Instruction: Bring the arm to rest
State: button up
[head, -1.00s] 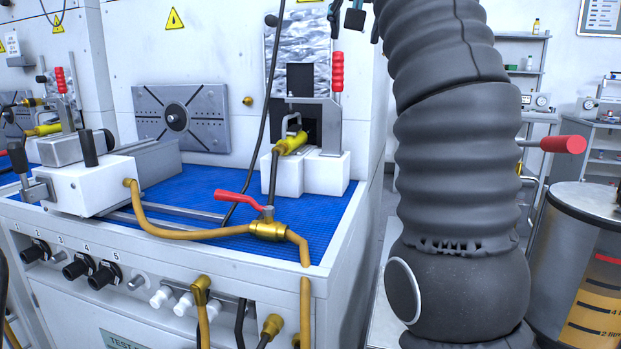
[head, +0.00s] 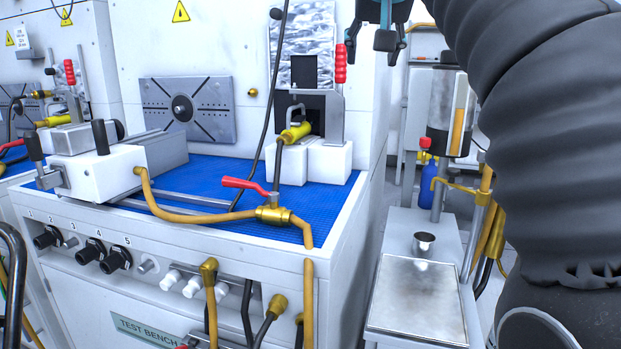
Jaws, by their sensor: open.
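My gripper (head: 369,42) shows at the top of the head view, to the right of the test bench's back panel, cut off by the upper edge. Its dark fingers with teal parts point down and stand apart, with nothing seen between them. My dark ribbed arm fills the right side of the view and bends up out of frame. The gripper is above the bench's right end and touches nothing that I can see.
The test bench (head: 200,258) with a blue mat (head: 215,172) stands at left. On it are a red-handled valve (head: 250,185), a yellow hose (head: 180,212) and a clamp with a red grip (head: 341,64). A metal tray (head: 415,300) and small cup (head: 424,243) stand at right.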

jog(key=s+d+f+g, duration=0.1)
jog(key=s+d+f, duration=0.1)
jog(key=s+f, duration=0.6)
jog(key=s+d+f+g, duration=0.1)
jog(key=s+f, duration=0.7)
jog(key=f, duration=1.3)
jog(key=s+d+f+n+g, duration=0.1)
jog(key=s+d+f+g, duration=0.1)
jog(key=s+f, duration=0.7)
notch_tip(320, 180, down, 7)
jog(key=shift+d+r+y, duration=0.15)
jog(key=shift+d+y, duration=0.15)
jog(key=shift+d, duration=0.15)
